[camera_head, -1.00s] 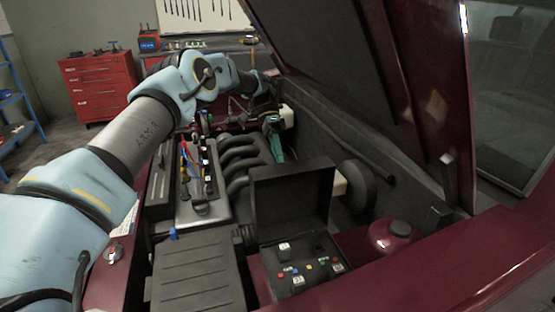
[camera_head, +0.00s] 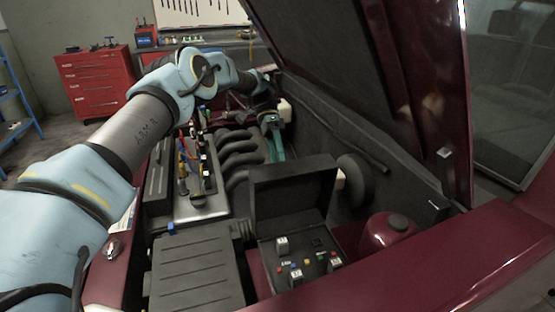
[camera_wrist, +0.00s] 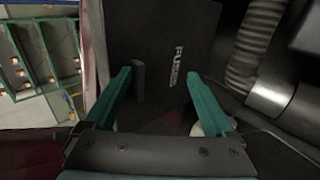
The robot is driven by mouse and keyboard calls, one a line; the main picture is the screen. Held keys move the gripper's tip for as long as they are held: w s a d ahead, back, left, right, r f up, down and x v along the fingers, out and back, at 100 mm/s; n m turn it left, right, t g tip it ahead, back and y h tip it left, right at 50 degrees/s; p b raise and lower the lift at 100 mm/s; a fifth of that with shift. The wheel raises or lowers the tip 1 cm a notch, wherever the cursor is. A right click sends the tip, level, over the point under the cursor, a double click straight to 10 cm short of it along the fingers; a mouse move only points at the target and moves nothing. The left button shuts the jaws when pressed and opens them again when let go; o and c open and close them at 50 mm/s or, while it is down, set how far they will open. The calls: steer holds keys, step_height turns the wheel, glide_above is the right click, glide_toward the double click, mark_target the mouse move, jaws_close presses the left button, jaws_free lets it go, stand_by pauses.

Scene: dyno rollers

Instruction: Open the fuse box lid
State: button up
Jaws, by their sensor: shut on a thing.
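The fuse box (camera_head: 262,250) is a black box in the engine bay, with fuses and relays (camera_head: 310,262) showing inside it. Its black lid (camera_head: 293,192) stands up at the far side, so the box is open. My gripper (camera_head: 276,150) has teal fingers and is just behind the top of the lid. In the wrist view my gripper (camera_wrist: 158,78) has its fingers apart, with the lid's outer face (camera_wrist: 165,35), marked FUSES, before and between them. My gripper is shut on the lid, though the contact is hard to see.
A black engine cover (camera_head: 195,272) lies left of the fuse box. The raised hood (camera_head: 330,60) hangs above the bay's right side. The red front edge (camera_head: 430,255) runs along the near side.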

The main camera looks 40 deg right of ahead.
steer(key=shift+a+f, duration=0.15)
steer(key=shift+f, duration=0.55)
step_height(320, 180, up, 11)
steer(key=b, duration=0.3)
steer(key=shift+r, duration=0.2)
steer(key=w+a+f+n+t+h, duration=0.1)
steer(key=w+a+n+t, duration=0.2)
steer(key=a, duration=0.4)
steer(key=w+a+n+t+h, duration=0.15)
steer(key=a+n, duration=0.25)
steer(key=a, duration=0.4)
steer(key=w+a+f+n+t, duration=0.1)
steer(key=w+a+n, duration=0.25)
steer(key=a, duration=0.35)
steer(key=s+a+f+n+t, duration=0.1)
steer(key=s+a+n, duration=0.2)
steer(key=a, duration=0.5)
steer(key=s+a+f+n+t, duration=0.1)
steer(key=s+a+n+t, duration=0.1)
steer(key=a, duration=0.6)
steer(key=s+a+n+t, duration=0.1)
steer(key=s+a+n, duration=0.4)
steer(key=a, duration=0.4)
steer(key=shift+s+f+t, duration=0.35)
steer(key=shift+s+f, duration=0.05)
steer(key=shift+s, duration=0.05)
steer(key=shift+o, duration=0.2)
